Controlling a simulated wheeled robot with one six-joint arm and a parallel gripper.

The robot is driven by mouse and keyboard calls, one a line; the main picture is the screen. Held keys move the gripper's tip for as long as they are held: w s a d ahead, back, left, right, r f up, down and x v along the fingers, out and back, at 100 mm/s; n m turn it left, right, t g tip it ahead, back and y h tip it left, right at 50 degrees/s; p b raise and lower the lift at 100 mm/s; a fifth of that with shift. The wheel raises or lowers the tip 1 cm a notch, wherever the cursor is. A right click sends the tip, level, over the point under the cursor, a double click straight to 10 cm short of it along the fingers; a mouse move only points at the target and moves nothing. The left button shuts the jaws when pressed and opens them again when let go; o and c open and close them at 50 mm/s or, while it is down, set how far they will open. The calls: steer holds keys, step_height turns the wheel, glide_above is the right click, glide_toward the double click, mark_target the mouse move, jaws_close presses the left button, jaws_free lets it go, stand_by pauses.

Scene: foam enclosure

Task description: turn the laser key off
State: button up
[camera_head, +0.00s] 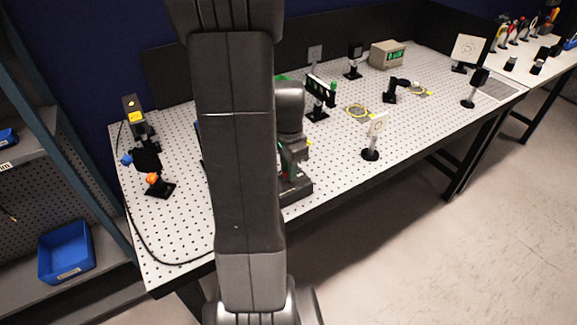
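A black laser-like box (133,108) with a yellow label stands at the left end of the perforated table (185,220). A black cable runs from that end along the front edge and passes behind my arm. A dark box (296,190) sits near the front edge, partly hidden by my arm; I cannot tell whether it carries the key. I cannot make out a laser key anywhere. My arm's large upright link covers the middle of the view, and a grey wrist part shows just right of it, above the dark box.
An orange-topped mount (152,179) stands at the left. Blue bins are on the left shelves. The floor at right is clear.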

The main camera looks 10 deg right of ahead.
jaws_close()
steer(key=shift+n, duration=0.4)
steer(key=n, duration=0.3)
steer(key=shift+b, duration=0.4)
steer(key=n, duration=0.4)
steer(key=shift+n+b, duration=0.3)
steer(key=shift+b, duration=0.05)
steer(key=n, duration=0.4)
steer(key=shift+b, duration=0.3)
steer(key=n, duration=0.5)
steer(key=shift+n, duration=0.4)
